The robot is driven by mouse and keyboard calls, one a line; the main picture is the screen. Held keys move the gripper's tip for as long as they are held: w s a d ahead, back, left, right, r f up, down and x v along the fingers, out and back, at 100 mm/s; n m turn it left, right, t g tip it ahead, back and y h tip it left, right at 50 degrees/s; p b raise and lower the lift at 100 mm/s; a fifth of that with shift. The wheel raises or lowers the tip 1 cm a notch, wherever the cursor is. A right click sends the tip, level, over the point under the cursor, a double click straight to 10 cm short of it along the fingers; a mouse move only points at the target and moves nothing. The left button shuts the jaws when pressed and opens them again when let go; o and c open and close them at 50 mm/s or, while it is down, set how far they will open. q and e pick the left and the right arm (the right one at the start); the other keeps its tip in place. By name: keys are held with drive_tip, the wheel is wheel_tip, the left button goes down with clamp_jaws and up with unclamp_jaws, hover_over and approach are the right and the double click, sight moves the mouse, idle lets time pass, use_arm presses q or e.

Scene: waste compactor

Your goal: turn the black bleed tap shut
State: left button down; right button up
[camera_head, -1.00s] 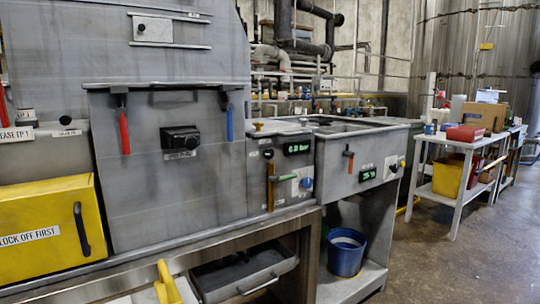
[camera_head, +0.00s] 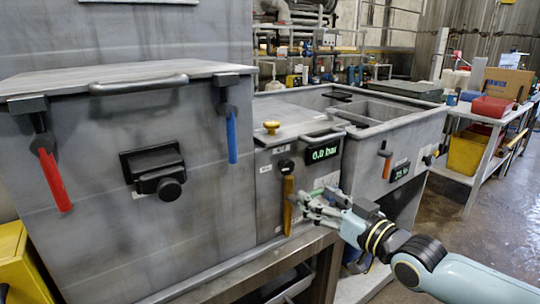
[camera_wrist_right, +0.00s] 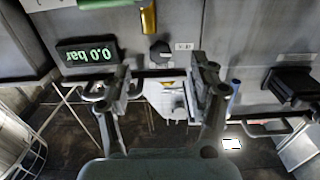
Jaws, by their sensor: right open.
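The black bleed tap (camera_head: 285,166) is a small dark knob on the front of the grey panel, just above an upright amber strip (camera_head: 287,208). Its turned position is too small to make out. My right gripper (camera_head: 308,205) is in front of this panel, to the lower right of the tap and apart from it. In the right wrist view, the tap (camera_wrist_right: 160,50) appears upside down, beyond the gap between the spread fingers of my right gripper (camera_wrist_right: 162,76). The gripper is open and empty. My left gripper does not show.
A display (camera_head: 323,154) reading 0.0 bar is right of the tap. A brass knob (camera_head: 271,127) stands above. Red (camera_head: 56,180) and blue (camera_head: 232,135) handles hang on the large hopper front at left. An orange-handled lever (camera_head: 386,163) is farther right.

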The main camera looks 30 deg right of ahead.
sight(289, 169)
drive_tip(key=w+b, duration=0.2)
drive_tip(key=w, duration=0.1)
drive_tip(key=w+r+b, duration=0.1)
drive_tip(key=w+b, duration=0.5)
drive_tip(key=shift+w+a+r, duration=0.2)
drive_tip(key=shift+w+r, duration=0.1)
drive_tip(key=shift+r, duration=0.1)
drive_tip(key=shift+w+r+n, duration=0.15)
drive_tip(key=shift+w+n, duration=0.15)
drive_tip(key=shift+w, duration=0.35)
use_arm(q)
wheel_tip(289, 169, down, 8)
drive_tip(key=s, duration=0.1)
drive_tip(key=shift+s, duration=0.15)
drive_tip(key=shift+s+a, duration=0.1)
use_arm(e)
drive_tip(key=shift+c, duration=0.7)
drive_tip(key=c, duration=1)
